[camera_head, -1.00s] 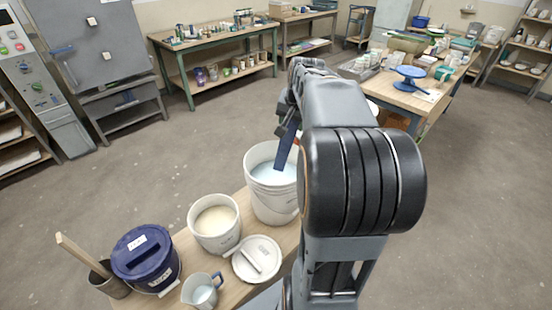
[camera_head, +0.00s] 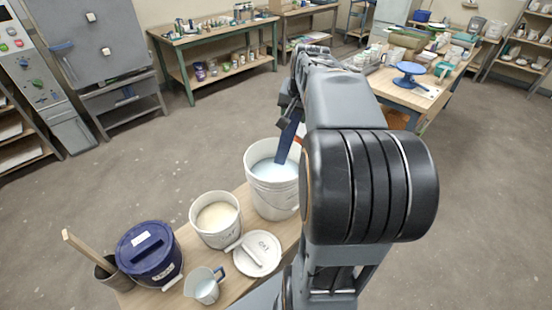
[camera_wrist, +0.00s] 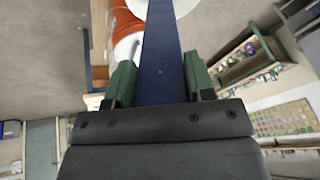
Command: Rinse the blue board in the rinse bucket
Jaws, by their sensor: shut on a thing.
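The blue board (camera_head: 288,140) hangs tilted from my gripper (camera_wrist: 161,78), with its lower end within the mouth of the large white bucket (camera_head: 272,202). This bucket holds pale bluish liquid and seems to be the rinse bucket. I cannot tell whether the board's tip touches the liquid. In the wrist view the board (camera_wrist: 162,50) runs away between two green finger pads, which are shut on it. In the head view my arm hides the bucket's right side and most of the gripper.
On the same bench stand a smaller bucket of cream liquid (camera_head: 216,232), a white lid (camera_head: 258,262), a jug (camera_head: 206,290) and a lidded dark blue bucket (camera_head: 150,265). A worktable with a blue banding wheel (camera_head: 410,70) is beyond. The floor between is clear.

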